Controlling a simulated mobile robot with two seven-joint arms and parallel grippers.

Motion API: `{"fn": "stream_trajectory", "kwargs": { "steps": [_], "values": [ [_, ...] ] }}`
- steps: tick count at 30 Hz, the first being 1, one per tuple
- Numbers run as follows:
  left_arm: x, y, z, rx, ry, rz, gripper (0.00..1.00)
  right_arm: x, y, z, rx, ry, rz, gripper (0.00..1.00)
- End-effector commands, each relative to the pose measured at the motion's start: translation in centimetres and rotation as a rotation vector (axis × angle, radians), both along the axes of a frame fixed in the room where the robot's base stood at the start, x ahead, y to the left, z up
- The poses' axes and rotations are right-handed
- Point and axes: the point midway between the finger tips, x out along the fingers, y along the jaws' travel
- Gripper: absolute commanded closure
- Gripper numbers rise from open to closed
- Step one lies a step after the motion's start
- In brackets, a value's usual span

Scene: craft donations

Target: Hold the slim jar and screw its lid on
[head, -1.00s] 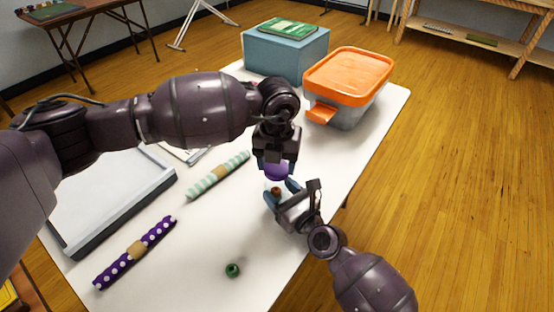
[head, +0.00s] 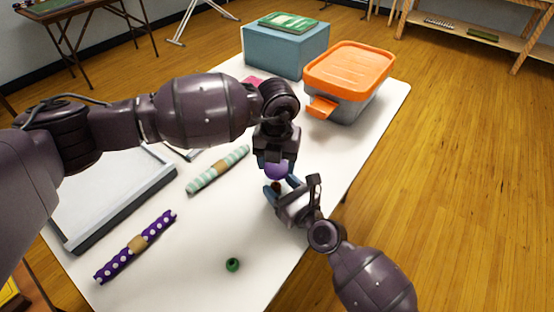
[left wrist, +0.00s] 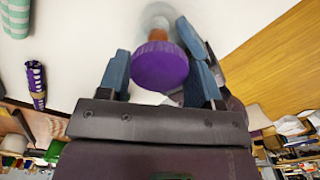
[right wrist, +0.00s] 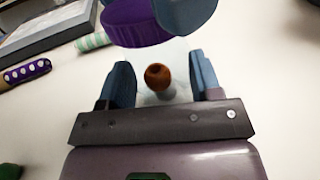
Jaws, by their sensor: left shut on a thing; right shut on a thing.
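The purple lid (head: 277,170) is held between the fingers of my left gripper (head: 276,166), which points down from above. In the left wrist view the lid (left wrist: 160,66) sits between the two blue fingers. My right gripper (right wrist: 164,82) is shut around the slim clear jar (right wrist: 178,57), with a brown, round-topped thing (right wrist: 158,76) inside it. The jar stands just under the lid. In the right wrist view the lid (right wrist: 135,24) appears above the jar and offset to the left. I cannot tell whether lid and rim touch.
A mint striped roll (head: 205,178), a purple dotted roll (head: 120,257) and a grey-edged board (head: 105,200) lie left on the white table. A small green bead (head: 233,265) lies in front. An orange-lidded bin (head: 348,72) and a blue box (head: 285,52) stand behind.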

Motion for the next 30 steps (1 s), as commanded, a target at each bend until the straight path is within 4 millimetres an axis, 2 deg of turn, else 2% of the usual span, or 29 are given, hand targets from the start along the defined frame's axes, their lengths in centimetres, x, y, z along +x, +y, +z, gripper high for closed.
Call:
{"fn": "stream_trajectory", "kwargs": {
  "steps": [15,16,20,23,30],
  "values": [
    [-0.01,0.0,-0.89,0.0,0.001,0.0,0.62,0.0,0.0,0.01,0.0,0.0,0.0,0.84],
    [-0.01,0.0,-0.9,0.0,0.001,0.0,0.62,0.0,0.0,0.01,0.0,0.0,0.0,1.0],
    [0.0,-0.01,-0.86,0.0,0.0,-0.03,0.62,0.0,0.0,0.0,0.0,0.0,0.0,1.0],
    [0.01,-0.07,-0.81,0.001,-0.001,-0.12,0.62,0.0,0.0,0.0,0.0,0.0,0.0,1.0],
    [-0.08,-0.24,-0.81,0.001,-0.001,-0.471,0.62,0.0,-0.01,-0.02,-0.001,0.001,0.0,1.0]
  ]
}}
